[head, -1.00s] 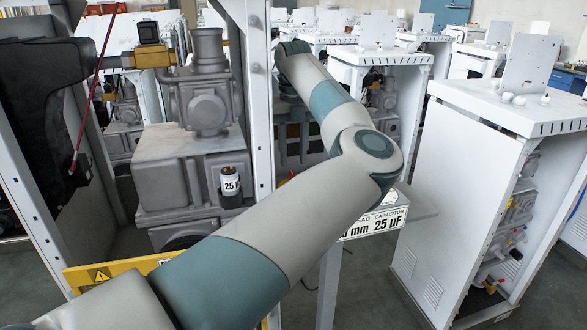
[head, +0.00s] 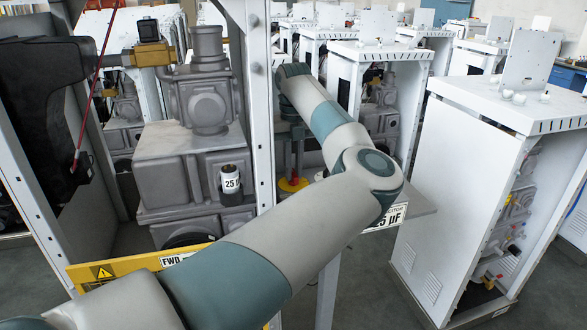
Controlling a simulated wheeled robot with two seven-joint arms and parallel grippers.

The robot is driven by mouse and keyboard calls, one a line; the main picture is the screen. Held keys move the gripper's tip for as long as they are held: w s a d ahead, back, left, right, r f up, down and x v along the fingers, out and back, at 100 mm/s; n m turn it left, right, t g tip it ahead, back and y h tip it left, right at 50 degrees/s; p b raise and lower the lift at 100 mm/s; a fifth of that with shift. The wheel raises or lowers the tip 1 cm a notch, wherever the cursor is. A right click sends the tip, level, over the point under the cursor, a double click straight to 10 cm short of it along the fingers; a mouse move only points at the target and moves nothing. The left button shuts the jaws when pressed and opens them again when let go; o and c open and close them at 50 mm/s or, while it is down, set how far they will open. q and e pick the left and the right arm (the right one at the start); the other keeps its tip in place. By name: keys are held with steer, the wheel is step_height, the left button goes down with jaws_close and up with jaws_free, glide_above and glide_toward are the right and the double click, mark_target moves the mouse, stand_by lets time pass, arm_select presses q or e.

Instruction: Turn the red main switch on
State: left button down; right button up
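A red knob (head: 293,183) on a yellow base, which looks like the main switch, shows in the gap between the white cabinet post and my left arm. Its lower part is partly hidden by the arm, and I cannot read its position. My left arm comes in from the lower left, bends at the elbow and folds back. Its dark wrist and gripper (head: 295,158) hang pointing down just above the red knob. The fingers are small and dark, so I cannot tell whether they are open or touching the knob. My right gripper is not in view.
A white post (head: 262,120) stands just left of the gripper. Grey machinery (head: 190,150) with a labelled capacitor (head: 230,180) is further left. A yellow warning panel (head: 130,266) is below. A shelf with a label (head: 412,205) lies behind my elbow. White cabinets (head: 455,200) fill the right.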

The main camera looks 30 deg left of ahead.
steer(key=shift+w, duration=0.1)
arm_select(q)
steer(key=shift+m, duration=0.3)
steer(key=shift+b, duration=0.35)
steer(key=shift+m, duration=0.4)
steer(key=shift+m+b, duration=0.6)
steer(key=shift+b, duration=0.15)
steer(key=m+b, duration=0.2)
steer(key=m, duration=0.1)
steer(key=shift+m+b, duration=0.7)
steer(key=shift+m, duration=0.4)
steer(key=shift+r+m, duration=0.1)
steer(key=shift+m, duration=0.6)
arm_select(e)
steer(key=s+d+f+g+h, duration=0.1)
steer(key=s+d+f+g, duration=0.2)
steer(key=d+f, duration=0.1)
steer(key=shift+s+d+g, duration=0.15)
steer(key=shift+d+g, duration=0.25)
